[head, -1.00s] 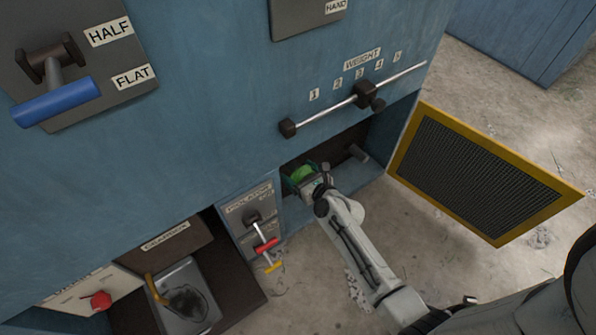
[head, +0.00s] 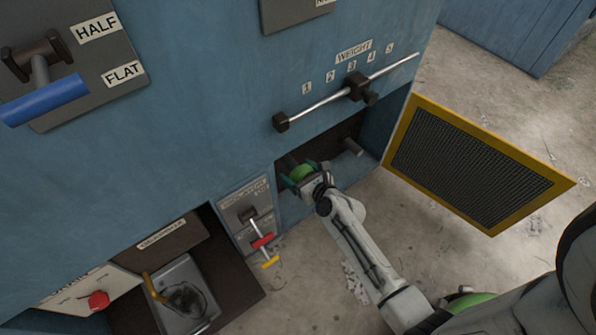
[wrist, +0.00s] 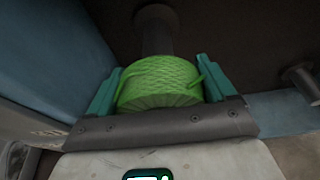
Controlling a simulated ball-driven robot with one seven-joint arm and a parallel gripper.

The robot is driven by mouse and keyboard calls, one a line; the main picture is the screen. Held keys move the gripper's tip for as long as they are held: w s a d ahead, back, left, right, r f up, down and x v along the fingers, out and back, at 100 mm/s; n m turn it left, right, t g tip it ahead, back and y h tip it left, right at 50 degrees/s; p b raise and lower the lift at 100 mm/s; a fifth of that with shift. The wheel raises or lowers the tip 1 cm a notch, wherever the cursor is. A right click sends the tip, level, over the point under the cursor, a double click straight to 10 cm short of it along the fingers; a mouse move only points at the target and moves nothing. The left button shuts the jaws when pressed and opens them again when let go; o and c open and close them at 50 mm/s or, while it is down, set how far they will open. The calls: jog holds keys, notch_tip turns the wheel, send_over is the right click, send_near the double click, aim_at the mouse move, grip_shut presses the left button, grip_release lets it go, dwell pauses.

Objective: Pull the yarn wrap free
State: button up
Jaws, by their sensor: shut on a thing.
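The yarn wrap is a bright green wound bundle (wrist: 160,82) with a loose strand at its right side. In the head view the wrap (head: 302,172) is at the mouth of the low opening in the blue machine. My gripper (head: 305,176) is shut on it. In the wrist view the teal fingers of my gripper (wrist: 160,90) flank the wrap left and right. A dark round shaft (wrist: 155,30) lies in line behind the wrap. I cannot tell whether the wrap still touches the shaft.
A yellow-framed mesh panel (head: 470,165) stands right of the opening. A second peg (head: 352,147) juts out inside the opening. A lever with red and yellow grips (head: 263,241) is close on the left. The weight bar (head: 345,92) runs above. Concrete floor (head: 315,265) is free in front.

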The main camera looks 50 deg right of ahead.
jog(key=shift+s+a, duration=0.25)
jog(key=shift+s, duration=0.55)
jog(key=shift+s+a, duration=0.2)
jog(key=shift+s, duration=0.6)
jog(key=shift+s+a, duration=0.25)
jog(key=shift+s, duration=0.55)
